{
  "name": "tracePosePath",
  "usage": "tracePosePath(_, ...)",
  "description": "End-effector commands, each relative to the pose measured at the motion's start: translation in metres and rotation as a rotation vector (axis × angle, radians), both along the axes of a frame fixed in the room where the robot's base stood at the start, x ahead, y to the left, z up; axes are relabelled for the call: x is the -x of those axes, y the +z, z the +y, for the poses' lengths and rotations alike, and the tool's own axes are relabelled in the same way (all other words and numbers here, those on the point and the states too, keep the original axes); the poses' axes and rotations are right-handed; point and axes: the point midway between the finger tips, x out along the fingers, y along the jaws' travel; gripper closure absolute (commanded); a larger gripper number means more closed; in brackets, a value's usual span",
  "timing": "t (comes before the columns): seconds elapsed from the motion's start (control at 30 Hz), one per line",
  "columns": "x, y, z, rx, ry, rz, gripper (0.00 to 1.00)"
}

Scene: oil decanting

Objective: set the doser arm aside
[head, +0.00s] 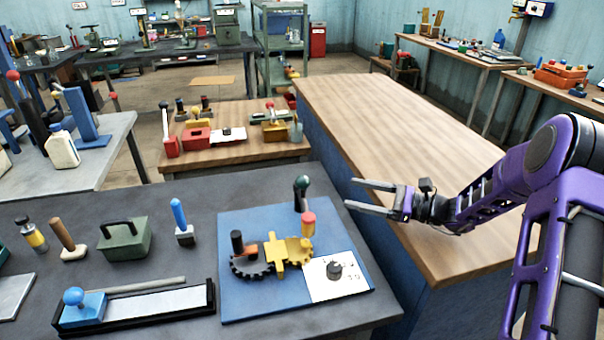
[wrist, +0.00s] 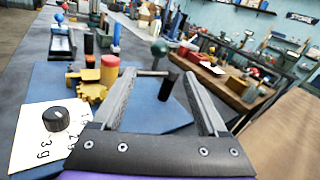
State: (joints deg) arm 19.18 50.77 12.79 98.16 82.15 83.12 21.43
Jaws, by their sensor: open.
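A blue board (head: 240,220) lies on the dark bench. At its back right corner stands a dark post with a green ball knob (head: 301,182); I cannot tell for sure whether this is the doser arm. In the wrist view, the green knob (wrist: 158,47), a light bar and a black cylinder (wrist: 167,87) show beyond and between my fingers. A yellow piece (head: 275,250) and a red-topped post (head: 308,224) stand on the board beside a dark gear (head: 250,267). My gripper (head: 352,194) is open and empty, right of the green knob and apart from it.
A white card with a black dial (head: 334,269) sits at the board's front right. A sharpening stone (head: 150,304), a green box (head: 124,240) and hand tools stand to the left. The wooden bench (head: 400,120) under my arm is bare. A small table (head: 240,152) with red devices stands behind.

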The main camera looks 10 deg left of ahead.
Motion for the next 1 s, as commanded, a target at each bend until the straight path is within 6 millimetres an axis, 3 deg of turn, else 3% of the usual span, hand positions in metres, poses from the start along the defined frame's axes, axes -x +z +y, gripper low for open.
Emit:
tracePosePath(0.17, -0.001, 0.001, 0.018, -0.006, 0.004, -0.001, 0.24)
tracePosePath(0.7, -0.017, 0.001, 0.132, -0.003, 0.005, 0.0, 0.24)
tracePosePath(1.0, -0.023, 0.0, 0.167, -0.002, 0.001, 0.0, 0.24)
